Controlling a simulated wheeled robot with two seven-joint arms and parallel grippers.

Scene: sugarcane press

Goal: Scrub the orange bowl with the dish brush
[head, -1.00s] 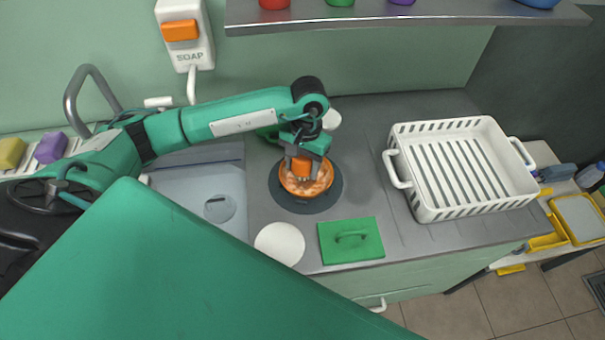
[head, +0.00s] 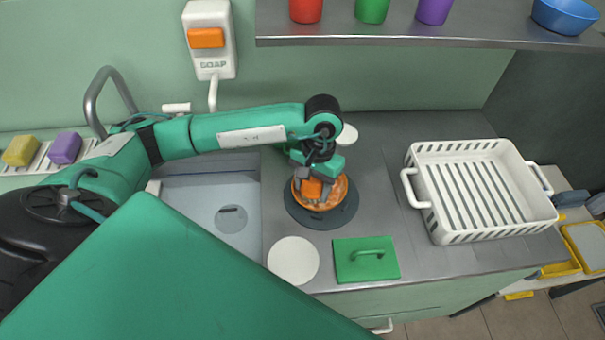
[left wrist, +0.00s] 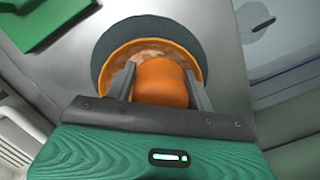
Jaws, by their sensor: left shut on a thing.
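The orange bowl (head: 341,191) sits on a dark round mat (head: 330,219) on the counter, right of the sink. Brownish, foamy-looking patches show inside it. My left gripper (head: 314,186) reaches down over the bowl from above. It is shut on the orange dish brush (head: 311,189), whose head is down inside the bowl. In the left wrist view the brush's rounded orange body (left wrist: 162,82) is between the two fingers, with the bowl's rim (left wrist: 133,45) behind it. The brush's bristles are hidden. My right gripper is not in view.
A white slatted rack (head: 478,193) stands on the right. A green lidded panel (head: 375,268) and a white disc (head: 293,261) lie in front of the bowl. The sink (head: 215,195) is left. A soap dispenser (head: 210,45) and a shelf with cups (head: 430,32) are above.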

